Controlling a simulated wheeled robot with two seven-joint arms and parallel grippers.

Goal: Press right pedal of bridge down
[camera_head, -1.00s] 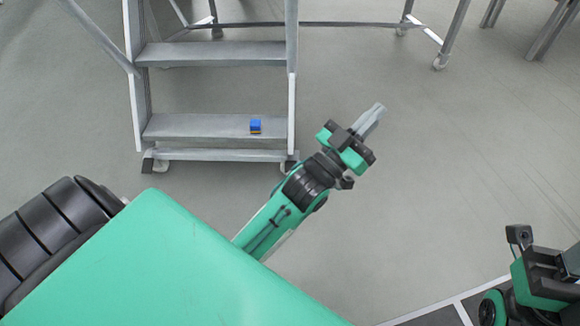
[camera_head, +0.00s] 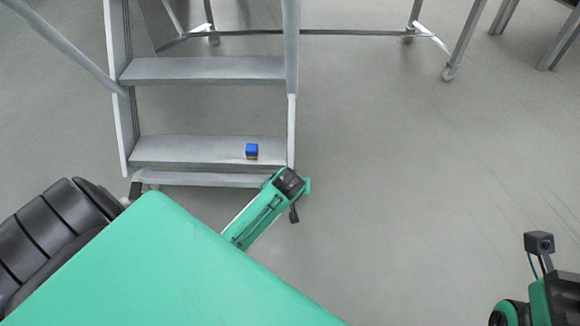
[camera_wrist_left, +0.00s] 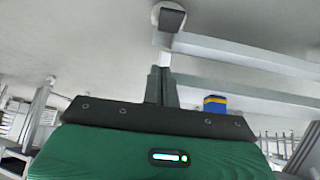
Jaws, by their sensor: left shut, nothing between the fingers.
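The bridge is a grey metal step frame (camera_head: 205,70) at the upper left in the head view. Its left foot pedal (camera_head: 134,191) shows at the lower left corner of the frame. The right corner is hidden behind my left arm there. In the left wrist view a pale rounded foot with a dark pedal (camera_wrist_left: 171,19) is at the top centre, ahead of the fingertips. My left gripper (camera_wrist_left: 163,62) is shut and empty, pointing toward it with a gap that I cannot judge. In the head view its fingers are hidden.
A blue and yellow block (camera_head: 252,151) sits on the lowest step; it also shows in the left wrist view (camera_wrist_left: 215,104). Part of my right arm is at the lower right, its fingers out of sight. The floor right of the steps is clear.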

